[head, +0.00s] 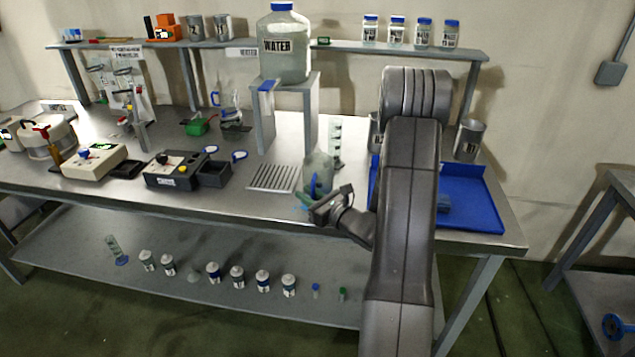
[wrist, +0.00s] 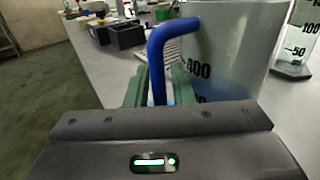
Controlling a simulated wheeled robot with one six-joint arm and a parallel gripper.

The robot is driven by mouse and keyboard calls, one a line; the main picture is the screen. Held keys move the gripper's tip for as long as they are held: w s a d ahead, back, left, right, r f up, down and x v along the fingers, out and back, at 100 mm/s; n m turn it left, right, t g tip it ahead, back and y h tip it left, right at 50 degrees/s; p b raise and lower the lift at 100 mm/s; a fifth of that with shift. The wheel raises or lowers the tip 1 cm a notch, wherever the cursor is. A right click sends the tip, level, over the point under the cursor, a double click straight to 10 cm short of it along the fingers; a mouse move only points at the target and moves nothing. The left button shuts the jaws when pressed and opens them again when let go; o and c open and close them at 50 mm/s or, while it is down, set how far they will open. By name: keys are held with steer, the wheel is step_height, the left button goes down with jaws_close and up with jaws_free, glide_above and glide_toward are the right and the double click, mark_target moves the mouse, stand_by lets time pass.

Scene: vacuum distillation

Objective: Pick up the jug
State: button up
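The jug (head: 318,174) is a clear vessel with a blue handle, standing near the front of the steel bench. In the wrist view the jug (wrist: 235,45) fills the upper right, with black volume marks including 400. Its blue handle (wrist: 157,65) bends down between the green fingers of my gripper (wrist: 160,88). In the head view my gripper (head: 312,204) is low at the jug's front. One finger is on each side of the handle; whether both press on it I cannot tell. The lower end of the handle is hidden behind the gripper body.
A graduated cylinder (head: 335,148) stands just behind the jug. A blue tray (head: 470,205) lies to the right, partly behind my arm. A drying rack (head: 272,178) lies left of the jug. A large water bottle (head: 284,45) stands on a raised stand (head: 311,105) behind.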

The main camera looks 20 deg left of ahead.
jaws_close()
steer(key=shift+r, duration=0.2)
